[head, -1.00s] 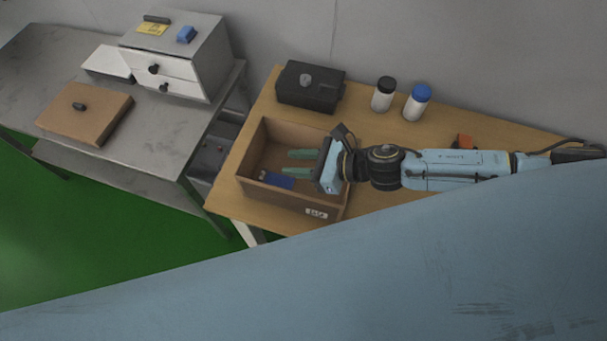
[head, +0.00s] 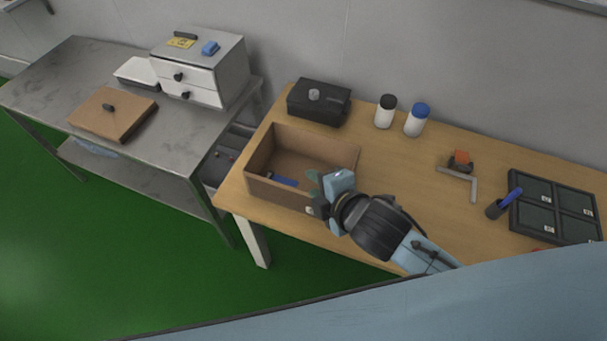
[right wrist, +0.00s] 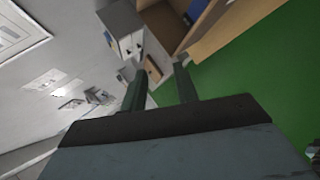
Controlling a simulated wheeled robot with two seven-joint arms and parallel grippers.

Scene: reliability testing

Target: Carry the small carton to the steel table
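The open-topped brown carton (head: 265,188) stands on the wooden table near its left end, with a blue item (head: 283,180) inside. Its upper part also shows in the right wrist view (right wrist: 178,38). My right gripper (head: 312,182) is at the carton's front right corner, hiding part of that wall. In the right wrist view its two green fingers (right wrist: 160,85) are apart with nothing held between them. I cannot tell whether they touch the carton. The grey steel table (head: 150,143) stands to the left. My left gripper is not in view.
The steel table's front has bare room. A black box (head: 322,103), two bottles (head: 386,112) and a dark organiser (head: 545,212) stand on the wooden table.

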